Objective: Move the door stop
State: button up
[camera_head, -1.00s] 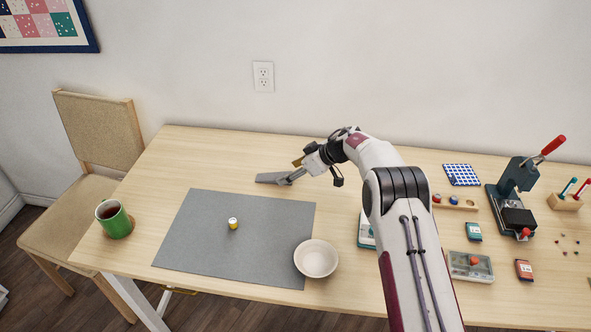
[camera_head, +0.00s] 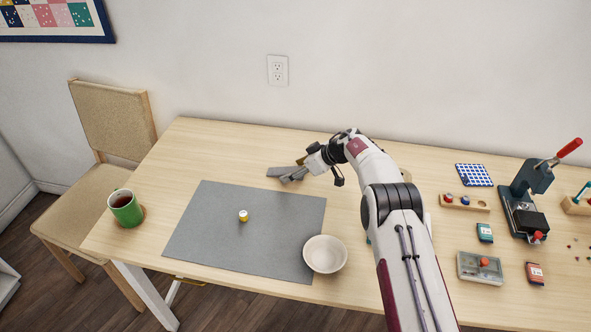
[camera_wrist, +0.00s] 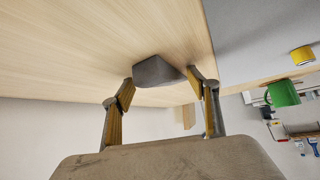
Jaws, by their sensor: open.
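The door stop is a dark grey wedge (camera_head: 276,172) lying on the wooden table near its back edge, behind the grey mat (camera_head: 215,250). It also shows in the wrist view (camera_wrist: 158,70), its blunt end facing me between the fingers. My gripper (camera_wrist: 163,84) is open, with one finger to each side of the wedge. Gaps seem to remain between the pads and the wedge. In the head view my gripper (camera_head: 296,174) is low at the wedge's right end and partly hides it.
A yellow-and-white spool (camera_head: 243,216) stands on the mat; a white bowl (camera_head: 325,255) overlaps its right edge. A green mug (camera_head: 125,210) stands at the left. A press (camera_head: 522,205) and small sewing items fill the right side. The table left of the wedge is clear.

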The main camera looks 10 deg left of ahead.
jog(key=c, duration=1.5)
jog(key=shift+d+f, duration=0.1)
jog(key=shift+f, duration=0.05)
